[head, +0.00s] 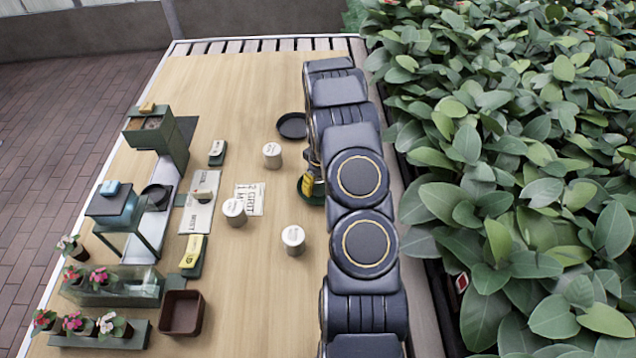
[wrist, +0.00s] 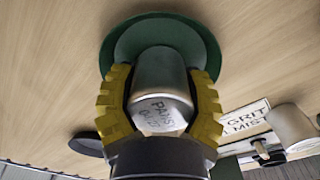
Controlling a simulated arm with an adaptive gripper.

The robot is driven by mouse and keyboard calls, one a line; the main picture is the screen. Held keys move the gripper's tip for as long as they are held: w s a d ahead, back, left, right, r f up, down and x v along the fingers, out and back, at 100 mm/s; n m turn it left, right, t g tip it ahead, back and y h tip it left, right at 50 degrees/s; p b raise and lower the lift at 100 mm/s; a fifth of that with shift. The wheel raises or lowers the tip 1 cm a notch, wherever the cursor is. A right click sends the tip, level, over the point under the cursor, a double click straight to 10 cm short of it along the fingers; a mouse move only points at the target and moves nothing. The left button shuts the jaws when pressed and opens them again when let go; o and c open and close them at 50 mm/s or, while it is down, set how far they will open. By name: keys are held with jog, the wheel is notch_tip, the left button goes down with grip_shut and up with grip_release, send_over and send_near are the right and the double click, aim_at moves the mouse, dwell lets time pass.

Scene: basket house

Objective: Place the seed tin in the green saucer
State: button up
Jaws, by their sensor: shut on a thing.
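The seed tin (wrist: 160,85) is a silver-grey cylinder with partly readable lettering like "PANSY". My gripper (wrist: 160,105) has its yellow fingers shut on both sides of the tin. The green saucer (wrist: 125,42) lies right behind the tin in the wrist view, and the tin overlaps its middle. I cannot tell whether the tin touches the saucer. In the head view my arm hides most of the gripper (head: 308,185) and the held tin; a strip of the green saucer (head: 311,200) shows beside it.
Several pale tins stand nearby, including one (head: 272,155) behind and one (head: 293,240) in front. A dark saucer (head: 292,125) lies at the back. Printed cards (head: 249,199), a brown square pot (head: 181,313) and flower pots are to the left. Dense foliage (head: 540,180) borders the right.

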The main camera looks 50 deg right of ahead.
jog(key=o, duration=0.9)
jog(key=shift+f, duration=0.1)
jog(key=shift+c, duration=0.2)
